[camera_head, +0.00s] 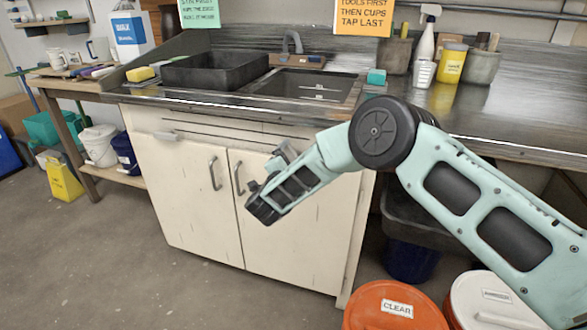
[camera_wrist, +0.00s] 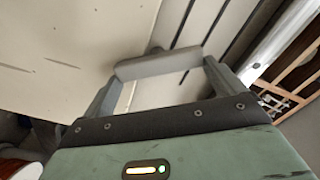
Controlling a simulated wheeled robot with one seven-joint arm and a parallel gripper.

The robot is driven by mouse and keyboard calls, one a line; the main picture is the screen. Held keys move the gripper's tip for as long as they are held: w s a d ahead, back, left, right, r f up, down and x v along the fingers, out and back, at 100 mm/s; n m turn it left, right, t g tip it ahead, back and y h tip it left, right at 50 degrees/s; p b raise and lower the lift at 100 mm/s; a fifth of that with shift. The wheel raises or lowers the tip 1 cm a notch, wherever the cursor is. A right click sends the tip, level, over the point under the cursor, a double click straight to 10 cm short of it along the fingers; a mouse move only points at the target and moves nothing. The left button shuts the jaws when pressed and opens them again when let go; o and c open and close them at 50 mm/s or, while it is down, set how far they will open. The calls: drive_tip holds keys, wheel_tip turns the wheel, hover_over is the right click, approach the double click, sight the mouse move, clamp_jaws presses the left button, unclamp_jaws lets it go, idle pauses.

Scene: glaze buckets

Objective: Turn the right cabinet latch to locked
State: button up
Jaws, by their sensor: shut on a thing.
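The white cabinet (camera_head: 185,205) under the sink has two doors. The right latch (camera_wrist: 160,66) is a grey bar between my fingers in the wrist view. There it lies across the direction of the dark grooves in the cabinet front. In the head view the right latch is mostly hidden by my gripper (camera_head: 281,156), at the top of the right door (camera_head: 300,235). My gripper, also in the wrist view (camera_wrist: 163,74), is shut on the latch, one finger at each end. The left latch (camera_head: 167,135) lies level along the top of the left door.
Two door handles (camera_head: 214,173) (camera_head: 238,178) stand near the middle seam, the right one close to my gripper. The countertop (camera_head: 240,104) overhangs above. An orange bucket lid (camera_head: 390,312) and a white lid (camera_head: 495,302) are low at right. The floor at left front is clear.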

drive_tip(key=shift+f+m+b, duration=0.25)
drive_tip(key=shift+m+b, duration=1.2)
drive_tip(key=shift+m, duration=0.2)
drive_tip(key=shift+f+m+b, duration=0.2)
drive_tip(key=shift+m+b, duration=1.2)
drive_tip(key=shift+m, duration=0.25)
drive_tip(key=shift+s, duration=0.1)
drive_tip(key=o, duration=0.6)
drive_tip(key=v, duration=1.7)
drive_tip(key=shift+s+p, duration=0.25)
drive_tip(key=shift+p, duration=0.15)
